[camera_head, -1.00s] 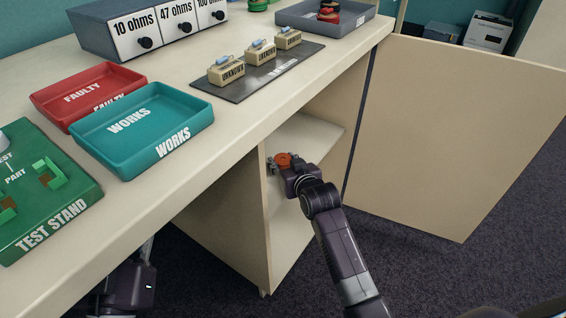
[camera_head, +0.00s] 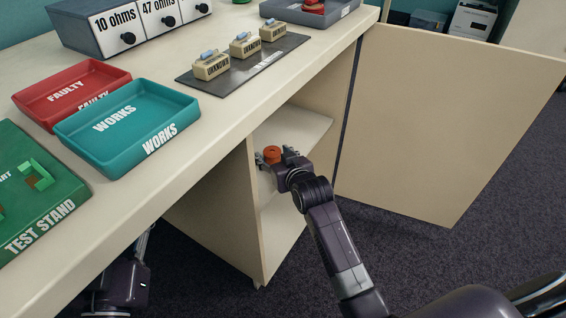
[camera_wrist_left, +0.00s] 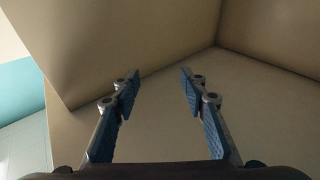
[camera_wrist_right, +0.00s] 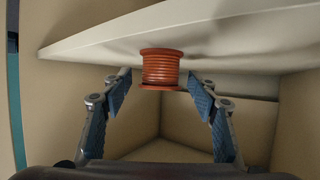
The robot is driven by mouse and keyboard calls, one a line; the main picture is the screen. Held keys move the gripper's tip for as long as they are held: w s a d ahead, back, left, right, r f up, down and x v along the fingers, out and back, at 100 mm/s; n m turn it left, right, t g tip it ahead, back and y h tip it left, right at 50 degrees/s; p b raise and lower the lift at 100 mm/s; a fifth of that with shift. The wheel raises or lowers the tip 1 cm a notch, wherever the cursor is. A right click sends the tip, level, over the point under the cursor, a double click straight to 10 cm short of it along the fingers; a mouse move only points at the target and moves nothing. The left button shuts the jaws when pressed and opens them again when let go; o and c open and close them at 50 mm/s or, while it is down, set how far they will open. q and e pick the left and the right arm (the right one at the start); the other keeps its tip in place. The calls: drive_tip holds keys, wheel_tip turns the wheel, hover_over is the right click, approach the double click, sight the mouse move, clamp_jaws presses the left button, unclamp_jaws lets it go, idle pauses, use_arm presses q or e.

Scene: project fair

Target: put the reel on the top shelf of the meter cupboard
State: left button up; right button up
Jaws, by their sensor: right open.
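The orange-red reel (camera_head: 272,153) stands upright on the top shelf (camera_head: 306,124) of the meter cupboard (camera_head: 220,215), near the shelf's front edge. My right gripper (camera_head: 276,155) is open, with a finger on either side of the reel. In the right wrist view the reel (camera_wrist_right: 162,68) sits between the spread fingers, with visible gaps at both sides, and its end meets the pale shelf (camera_wrist_right: 215,35).
The cupboard door (camera_head: 445,120) stands wide open on the right. The table above holds the teal tray (camera_head: 128,128), the red tray (camera_head: 72,93), the green test stand (camera_head: 35,190) and a dark mat (camera_head: 243,78) with several parts. Dark carpet is clear in front.

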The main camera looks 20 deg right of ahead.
sight(274, 155)
drive_tip(key=p+v, duration=0.2)
drive_tip(key=v, duration=0.3)
drive_tip(key=shift+s+r, duration=0.15)
drive_tip(key=shift+s, duration=0.05)
use_arm(q)
drive_tip(key=s+a+f+g+y, duration=0.1)
drive_tip(key=s+f+g, duration=0.1)
drive_tip(key=f, duration=0.4)
drive_tip(key=s+a+f+g+y+p, duration=0.1)
drive_tip(key=s+f+g, duration=0.1)
drive_tip(key=f+g, duration=0.2)
drive_tip(key=s+a+f+g+y, duration=0.1)
drive_tip(key=s+a+f+g, duration=0.1)
drive_tip(key=f, duration=0.6)
drive_tip(key=shift+g, duration=0.8)
use_arm(e)
drive_tip(key=s+a+n+g+y, duration=0.1)
drive_tip(key=s+a+n+g, duration=0.1)
drive_tip(key=s, duration=2)
drive_tip(key=shift+a+r+g+y, duration=0.15)
drive_tip(key=shift+a+g+y, duration=0.15)
drive_tip(key=shift+a+g, duration=0.55)
use_arm(q)
drive_tip(key=shift+r, duration=0.1)
use_arm(e)
drive_tip(key=shift+w+a, duration=0.1)
